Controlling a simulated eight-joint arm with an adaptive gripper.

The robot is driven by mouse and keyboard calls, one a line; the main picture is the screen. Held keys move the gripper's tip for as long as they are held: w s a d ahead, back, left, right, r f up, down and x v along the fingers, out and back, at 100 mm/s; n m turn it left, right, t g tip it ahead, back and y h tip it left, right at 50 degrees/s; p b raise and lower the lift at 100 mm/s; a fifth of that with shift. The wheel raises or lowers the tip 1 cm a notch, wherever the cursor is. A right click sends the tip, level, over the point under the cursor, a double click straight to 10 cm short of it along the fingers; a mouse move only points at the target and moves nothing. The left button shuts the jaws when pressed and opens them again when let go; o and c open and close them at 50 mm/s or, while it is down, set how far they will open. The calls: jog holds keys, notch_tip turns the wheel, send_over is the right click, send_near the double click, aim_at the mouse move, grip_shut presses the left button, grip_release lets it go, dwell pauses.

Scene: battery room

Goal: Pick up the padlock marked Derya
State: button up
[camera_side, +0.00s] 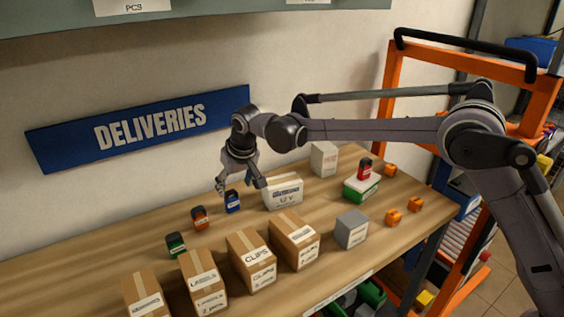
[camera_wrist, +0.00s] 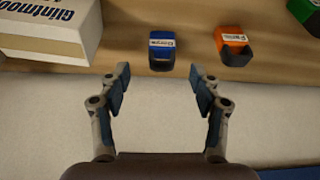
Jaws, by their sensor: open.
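A blue padlock (camera_side: 232,203) stands on the wooden bench, near the wall; it also shows in the wrist view (camera_wrist: 162,57). Its white label is small and blurred, and looks like Derya. An orange padlock (camera_side: 199,219) stands to its left in the side view, and a green padlock (camera_side: 175,245) further left. A red padlock (camera_side: 365,170) sits on a green and white box at the right. My gripper (camera_side: 240,186) is open and empty, close above the blue padlock. In the wrist view the blue padlock lies beyond the gap between my fingertips (camera_wrist: 160,76).
A white carton (camera_side: 283,192) stands just right of the blue padlock. Several brown cardboard boxes (camera_side: 251,261) line the front edge. A grey box (camera_side: 351,230) and small orange blocks (camera_side: 394,216) stand at the right. The wall with the blue DELIVERIES sign (camera_side: 140,130) is close behind.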

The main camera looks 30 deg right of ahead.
aim_at(232, 194)
jog(key=shift+x, duration=3.85)
jog(key=shift+a, duration=0.2)
jog(key=shift+c, duration=0.3)
jog(key=c, duration=1.3)
